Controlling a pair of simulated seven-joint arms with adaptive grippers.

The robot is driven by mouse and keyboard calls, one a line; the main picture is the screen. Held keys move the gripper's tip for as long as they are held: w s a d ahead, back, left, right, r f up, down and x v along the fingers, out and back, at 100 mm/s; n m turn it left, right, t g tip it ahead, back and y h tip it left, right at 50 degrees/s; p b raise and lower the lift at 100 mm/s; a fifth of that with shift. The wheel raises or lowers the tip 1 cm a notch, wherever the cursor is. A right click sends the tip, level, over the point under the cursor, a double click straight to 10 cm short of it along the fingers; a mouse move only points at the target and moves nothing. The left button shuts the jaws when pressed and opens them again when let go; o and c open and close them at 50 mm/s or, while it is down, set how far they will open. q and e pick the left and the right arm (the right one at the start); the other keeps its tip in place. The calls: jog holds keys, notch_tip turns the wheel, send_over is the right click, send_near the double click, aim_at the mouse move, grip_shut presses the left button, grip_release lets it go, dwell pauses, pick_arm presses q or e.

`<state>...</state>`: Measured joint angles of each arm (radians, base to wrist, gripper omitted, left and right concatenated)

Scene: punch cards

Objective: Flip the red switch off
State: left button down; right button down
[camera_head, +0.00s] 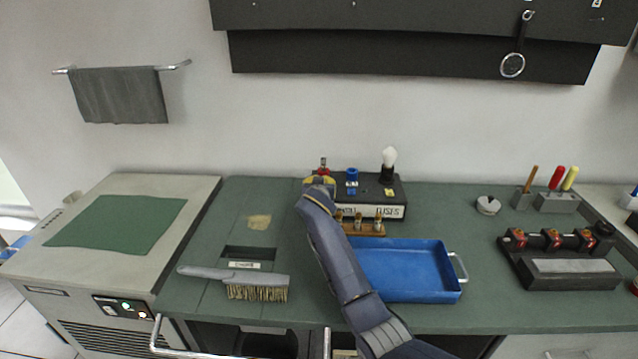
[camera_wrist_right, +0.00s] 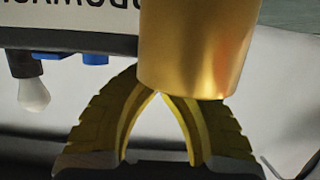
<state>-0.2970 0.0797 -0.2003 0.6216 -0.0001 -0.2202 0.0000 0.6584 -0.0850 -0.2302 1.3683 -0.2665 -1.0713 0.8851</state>
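The red switch (camera_head: 323,163) stands at the left end of the black control box (camera_head: 372,190), at the back of the workbench. My right gripper (camera_head: 319,182) has yellow fingers and sits just in front of this end, below the switch in the picture. Its arm hides part of the box. In the right wrist view its curved fingers (camera_wrist_right: 160,94) meet at the tips, with nothing visible between them. A large brass cylinder (camera_wrist_right: 195,50) is close to the tips there. I cannot tell whether they touch. The red switch is not seen in that view. My left gripper is not in view.
A blue switch (camera_head: 352,176) and white bulb (camera_head: 389,158) are on the box. Several brass fuses in a wooden holder (camera_head: 364,229) stand in front. A blue tray (camera_head: 412,270) lies nearer, with a brush (camera_head: 256,292) to the left. A black rack (camera_head: 560,260) stands right.

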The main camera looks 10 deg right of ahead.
jog(key=shift+s+a, duration=0.2)
jog(key=shift+s, duration=0.4)
jog(key=shift+s+a, duration=0.15)
jog(key=shift+s, duration=0.25)
jog(key=v, duration=0.6)
jog(key=shift+s+r, duration=0.15)
jog(key=shift+s, duration=0.15)
